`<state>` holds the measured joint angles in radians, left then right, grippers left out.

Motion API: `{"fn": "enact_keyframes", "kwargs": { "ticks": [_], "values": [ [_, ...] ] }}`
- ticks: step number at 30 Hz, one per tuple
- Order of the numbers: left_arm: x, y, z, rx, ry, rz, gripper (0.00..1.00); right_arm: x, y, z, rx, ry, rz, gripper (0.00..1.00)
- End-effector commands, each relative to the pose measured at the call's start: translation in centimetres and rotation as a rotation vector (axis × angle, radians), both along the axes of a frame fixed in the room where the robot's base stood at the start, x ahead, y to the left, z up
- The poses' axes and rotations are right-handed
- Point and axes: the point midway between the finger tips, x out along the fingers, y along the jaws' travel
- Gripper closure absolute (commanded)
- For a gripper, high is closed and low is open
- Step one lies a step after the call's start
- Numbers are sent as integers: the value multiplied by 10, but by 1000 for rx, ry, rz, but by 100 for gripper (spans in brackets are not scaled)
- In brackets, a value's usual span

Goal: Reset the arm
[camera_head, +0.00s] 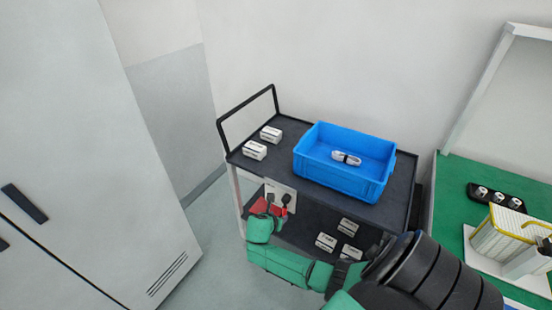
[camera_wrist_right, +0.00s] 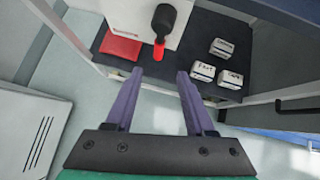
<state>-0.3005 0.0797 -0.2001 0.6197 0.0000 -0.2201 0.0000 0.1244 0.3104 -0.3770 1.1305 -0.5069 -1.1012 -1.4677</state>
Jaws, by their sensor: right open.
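My right arm (camera_head: 285,262) comes in from the lower right in the head view and reaches to the front of a dark cart. Its gripper (camera_head: 271,206) is in front of the cart's lower level. In the right wrist view the gripper (camera_wrist_right: 157,76) has its two purple fingers apart, with nothing between them. A black-handled tool with a red tip (camera_wrist_right: 163,30) stands against a white panel (camera_wrist_right: 133,18) beyond the fingertips, apart from them. A flat red item (camera_wrist_right: 121,48) lies left of the tool. My left gripper is not in view.
The cart's top (camera_head: 285,155) holds a blue crate (camera_head: 345,182) with a small white item (camera_head: 346,158) inside, and two white boxes (camera_head: 255,150). Several white boxes (camera_head: 326,242) lie on the lower shelf. A grey cabinet (camera_head: 90,150) stands left; a green table (camera_head: 455,190) stands right.

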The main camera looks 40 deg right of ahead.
Motion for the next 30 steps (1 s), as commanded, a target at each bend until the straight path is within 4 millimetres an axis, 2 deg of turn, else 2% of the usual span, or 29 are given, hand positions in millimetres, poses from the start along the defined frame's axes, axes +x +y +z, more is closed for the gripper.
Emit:
{"fn": "enact_keyframes", "kwargs": {
  "ticks": [2,6,21,23,26,29,30],
  "values": [
    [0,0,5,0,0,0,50,-5,10,11,1,0,1,45],
    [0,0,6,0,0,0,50,-9,17,18,1,1,1,45],
    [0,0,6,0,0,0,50,-8,17,17,1,0,0,45],
    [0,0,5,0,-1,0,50,-11,18,12,15,-3,-11,45],
    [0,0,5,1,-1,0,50,-31,24,-23,116,-30,-85,45],
    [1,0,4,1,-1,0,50,-76,40,-88,322,-91,-279,45],
    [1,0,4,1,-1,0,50,-101,49,-116,417,-121,-393,45]
  ]
}}
